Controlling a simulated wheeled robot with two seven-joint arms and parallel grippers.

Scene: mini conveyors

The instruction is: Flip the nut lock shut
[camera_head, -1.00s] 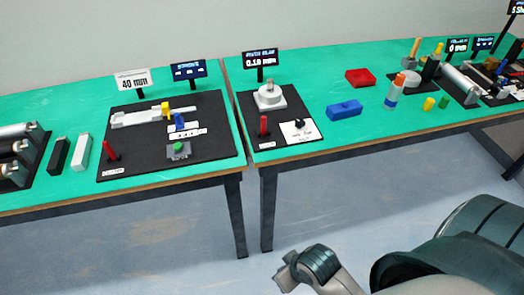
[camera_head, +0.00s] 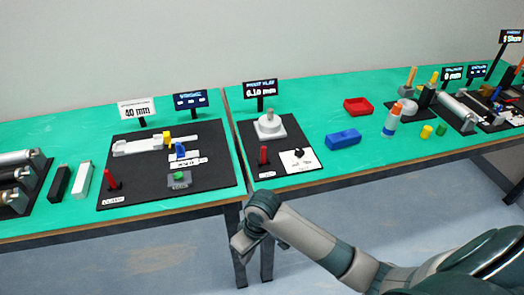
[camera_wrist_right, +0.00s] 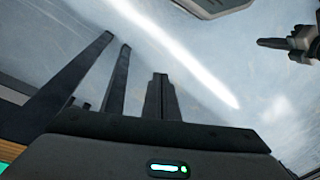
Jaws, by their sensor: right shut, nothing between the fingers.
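I cannot tell for sure which part is the nut lock. The left black mat (camera_head: 215,188) bears a long grey slide device (camera_head: 135,147) with a yellow block (camera_head: 167,138), a blue part (camera_head: 180,151), a green button (camera_head: 178,176) and an upright red lever (camera_head: 112,181). The right black mat (camera_head: 250,133) bears a round white fixture (camera_head: 268,126), another red lever (camera_head: 263,155) and a white plate with a black knob (camera_head: 298,155). My right gripper (camera_head: 240,244) is in front of and below the table edge, away from these. The wrist view shows its fingers (camera_wrist_right: 160,97) shut and empty.
Two green-topped tables meet with a narrow gap. A blue block (camera_head: 343,138), a red tray (camera_head: 358,106) and an orange-capped bottle (camera_head: 392,119) stand on the right table. Small display signs (camera_head: 260,89) stand along the back. Table legs are close to my right gripper in the head view.

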